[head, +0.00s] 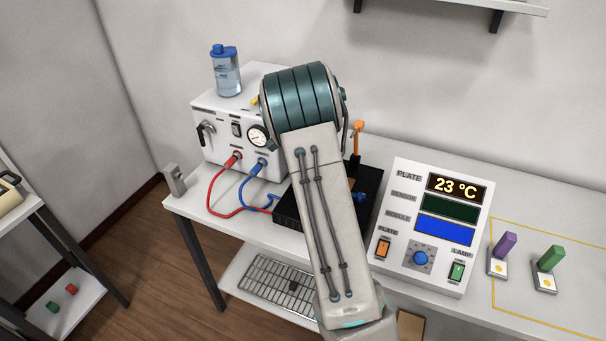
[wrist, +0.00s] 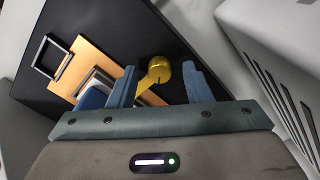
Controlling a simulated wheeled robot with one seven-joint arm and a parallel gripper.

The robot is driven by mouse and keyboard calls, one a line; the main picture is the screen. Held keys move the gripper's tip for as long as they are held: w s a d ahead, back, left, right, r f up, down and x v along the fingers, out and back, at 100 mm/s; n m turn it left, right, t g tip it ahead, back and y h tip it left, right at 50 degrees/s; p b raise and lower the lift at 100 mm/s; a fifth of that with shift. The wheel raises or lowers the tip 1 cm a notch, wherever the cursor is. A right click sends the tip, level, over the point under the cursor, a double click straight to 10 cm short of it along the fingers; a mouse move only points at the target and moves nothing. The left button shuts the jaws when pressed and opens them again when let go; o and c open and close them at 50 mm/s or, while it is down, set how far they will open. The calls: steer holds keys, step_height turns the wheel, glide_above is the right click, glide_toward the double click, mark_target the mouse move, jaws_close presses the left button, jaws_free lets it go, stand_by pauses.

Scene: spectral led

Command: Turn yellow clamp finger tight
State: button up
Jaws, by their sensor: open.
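The yellow clamp (wrist: 159,71) shows in the wrist view as a round knob with a short arm reaching down and left. It sits on a black block (wrist: 125,25), beside an orange plate (wrist: 85,62). My gripper (wrist: 160,82) is open, with one blue-grey finger on each side of the clamp. The left finger is close to the clamp's arm; I cannot tell whether it touches. In the head view my arm hides the clamp and the gripper. Part of the black block (head: 287,208) shows beside the arm.
A white box (head: 225,125) with a gauge, red and blue hoses and a bottle (head: 226,72) on top stands at the left. A control panel (head: 434,225) reading 23 °C stands at the right. An orange lever (head: 357,135) rises behind my arm.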

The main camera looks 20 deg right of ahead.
step_height(320, 180, up, 14)
steer(key=shift+f, duration=0.2)
stand_by(0.7)
